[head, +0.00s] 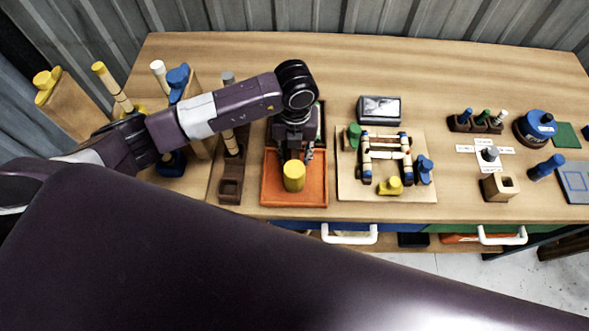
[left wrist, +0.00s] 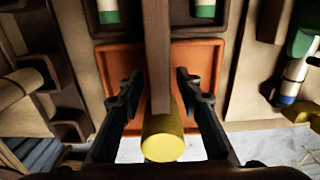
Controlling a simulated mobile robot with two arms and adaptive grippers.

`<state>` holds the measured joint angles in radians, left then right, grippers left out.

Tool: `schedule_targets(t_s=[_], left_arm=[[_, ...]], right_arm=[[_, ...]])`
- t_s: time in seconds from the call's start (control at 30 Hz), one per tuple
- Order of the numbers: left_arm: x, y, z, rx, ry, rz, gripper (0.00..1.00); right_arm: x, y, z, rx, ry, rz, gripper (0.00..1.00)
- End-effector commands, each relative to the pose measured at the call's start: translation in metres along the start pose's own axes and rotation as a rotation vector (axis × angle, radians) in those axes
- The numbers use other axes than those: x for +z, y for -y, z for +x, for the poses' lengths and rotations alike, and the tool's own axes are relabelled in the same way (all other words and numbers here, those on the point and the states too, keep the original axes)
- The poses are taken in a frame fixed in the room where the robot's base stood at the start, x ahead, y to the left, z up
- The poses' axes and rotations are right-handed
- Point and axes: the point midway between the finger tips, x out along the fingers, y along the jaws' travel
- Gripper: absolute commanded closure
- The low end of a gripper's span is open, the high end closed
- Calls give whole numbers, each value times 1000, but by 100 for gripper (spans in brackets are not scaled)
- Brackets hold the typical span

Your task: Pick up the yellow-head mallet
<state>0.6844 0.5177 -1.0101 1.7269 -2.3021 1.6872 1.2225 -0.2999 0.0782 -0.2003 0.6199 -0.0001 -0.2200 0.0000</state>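The yellow-head mallet shows in the left wrist view with its yellow head (left wrist: 163,140) toward the camera and its brown handle (left wrist: 158,50) running up the picture. In the head view the yellow head (head: 294,177) shows over the orange tray (head: 318,197), and the handle is mostly hidden by my arm. My left gripper (head: 297,157) is above the tray at the mallet. In the left wrist view the two fingers of the left gripper (left wrist: 158,84) stand apart on either side of the mallet, with gaps beside the handle. My right gripper is not in view.
Right of the tray is a board (head: 350,190) with bent rattan, pegs and clamps. A dark wooden rack (head: 230,188) stands close on the left. Further right are a blue round container (head: 533,130) and a wooden block with a hole (head: 499,187). White drawer handles (head: 349,236) line the front edge.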

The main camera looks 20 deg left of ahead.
Motion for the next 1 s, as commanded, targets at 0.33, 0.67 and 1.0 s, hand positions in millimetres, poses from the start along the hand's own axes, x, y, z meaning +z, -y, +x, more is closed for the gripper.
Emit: schedule_targets(t_s=[0.33, 0.67, 1.0], left_arm=[[0, 0, 0, 0, 0, 0, 100], [1, 0, -2, -2, 1, 0, 100], [2, 1, -34, -4, 6, 1, 100]], right_arm=[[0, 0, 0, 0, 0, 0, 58], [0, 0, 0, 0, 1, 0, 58], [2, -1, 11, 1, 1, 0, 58]])
